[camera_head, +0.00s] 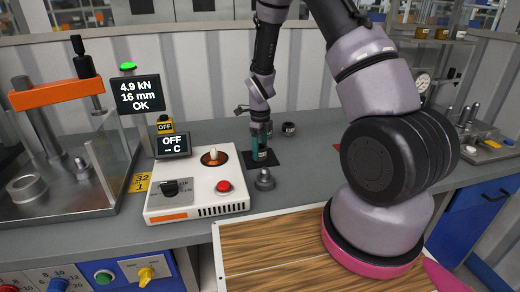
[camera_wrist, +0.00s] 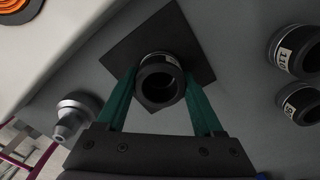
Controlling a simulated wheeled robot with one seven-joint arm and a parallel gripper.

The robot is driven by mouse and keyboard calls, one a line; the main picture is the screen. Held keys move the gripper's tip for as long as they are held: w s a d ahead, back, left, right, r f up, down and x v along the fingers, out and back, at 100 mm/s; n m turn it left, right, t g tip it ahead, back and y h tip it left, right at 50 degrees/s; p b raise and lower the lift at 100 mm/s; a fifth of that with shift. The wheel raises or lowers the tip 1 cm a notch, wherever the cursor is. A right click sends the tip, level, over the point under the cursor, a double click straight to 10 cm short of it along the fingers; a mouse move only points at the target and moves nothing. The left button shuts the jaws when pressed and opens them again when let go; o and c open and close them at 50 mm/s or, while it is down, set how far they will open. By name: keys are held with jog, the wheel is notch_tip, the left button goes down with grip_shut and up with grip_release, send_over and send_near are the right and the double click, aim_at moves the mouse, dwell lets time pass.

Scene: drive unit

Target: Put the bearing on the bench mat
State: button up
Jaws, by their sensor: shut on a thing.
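The bearing (camera_wrist: 161,60) is a dark ring with a pale label, held between the teal fingers of my gripper (camera_wrist: 163,86). The black square bench mat (camera_wrist: 124,58) lies beneath it in the wrist view, and the ring appears over its middle. In the head view my gripper (camera_head: 260,146) points down over the mat (camera_head: 273,160), with the bearing (camera_head: 261,156) low between the fingertips. I cannot tell whether the bearing touches the mat.
A metal stepped part (camera_head: 264,181) stands in front of the mat. Another dark ring (camera_head: 289,129) lies behind it to the right; two labelled rings (camera_wrist: 298,50) show in the wrist view. A white control box (camera_head: 195,196) and a press (camera_head: 60,140) stand left.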

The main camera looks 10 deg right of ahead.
jog(key=o, duration=1.3)
jog(key=shift+c, duration=0.2)
jog(key=s+d+r+n+t+y, duration=0.1)
jog(key=s+r+n, duration=0.2)
jog(key=r, duration=0.7)
jog(key=s+d+r+n+t, duration=0.1)
jog(key=s+r+n, duration=0.15)
jog(key=r, duration=0.75)
jog(key=s+d+r+n+t+y, duration=0.15)
jog(key=r+n, duration=0.25)
jog(key=r, duration=0.7)
jog(key=s+d+r+n+t, duration=0.1)
jog(key=s+r+n+t, duration=0.1)
jog(key=s+r+n, duration=0.2)
jog(key=s+d+r+n+t, duration=0.1)
jog(key=s+r+n, duration=0.4)
jog(key=s+n, duration=0.3)
jog(key=s, duration=0.4)
jog(key=shift+s+d+r+t, duration=0.15)
jog(key=shift+s+r+t, duration=0.1)
jog(key=shift+t, duration=0.1)
jog(key=shift+w+h, duration=0.1)
jog(key=shift+h, duration=0.15)
